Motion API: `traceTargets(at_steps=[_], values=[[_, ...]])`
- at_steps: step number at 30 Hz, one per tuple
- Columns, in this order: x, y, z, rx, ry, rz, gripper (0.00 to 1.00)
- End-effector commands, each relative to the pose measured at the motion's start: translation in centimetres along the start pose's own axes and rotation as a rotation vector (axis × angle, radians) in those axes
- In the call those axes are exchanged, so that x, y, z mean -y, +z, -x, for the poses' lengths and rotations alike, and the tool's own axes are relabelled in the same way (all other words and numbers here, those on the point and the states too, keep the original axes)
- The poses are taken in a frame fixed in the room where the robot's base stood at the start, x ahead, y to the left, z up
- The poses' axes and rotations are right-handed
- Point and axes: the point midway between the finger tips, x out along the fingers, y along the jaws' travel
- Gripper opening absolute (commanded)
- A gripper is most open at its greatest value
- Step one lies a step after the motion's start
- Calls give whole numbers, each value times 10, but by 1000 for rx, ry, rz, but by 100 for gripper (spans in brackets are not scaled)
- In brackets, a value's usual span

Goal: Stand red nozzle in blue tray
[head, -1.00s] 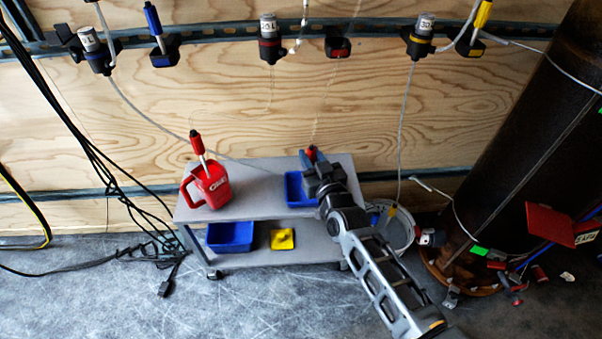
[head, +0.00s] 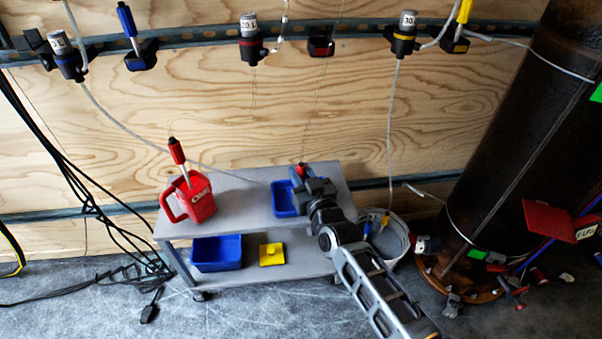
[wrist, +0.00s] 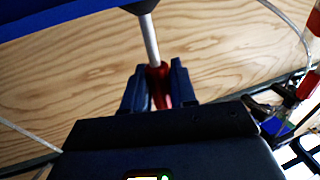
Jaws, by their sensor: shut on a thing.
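My gripper (head: 300,177) is at the back right of the grey cart's top, at the blue tray (head: 284,201). It is shut on the red nozzle (head: 302,168), whose red part shows between the fingers. In the wrist view my gripper (wrist: 158,88) holds the red nozzle (wrist: 152,45) by its red part. Its pale shaft runs to the picture's top, where it meets a dark blue edge. I cannot tell whether the tip touches the tray. My gripper and arm partly hide the tray in the head view.
A red jug (head: 198,207) with another red-handled, pale-shafted tool (head: 178,152) stands on the cart (head: 240,190). The lower shelf holds a blue bin (head: 216,254) and a yellow block (head: 272,255). A white bucket (head: 391,238) and dark cylinder (head: 488,160) stand right. Cables hang left.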

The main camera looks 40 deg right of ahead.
Motion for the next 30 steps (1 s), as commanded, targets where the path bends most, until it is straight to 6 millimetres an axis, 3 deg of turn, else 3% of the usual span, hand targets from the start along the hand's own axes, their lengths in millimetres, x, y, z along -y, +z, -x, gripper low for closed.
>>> traceTargets(at_steps=[30], values=[[0,10,0,-1,0,1,0]])
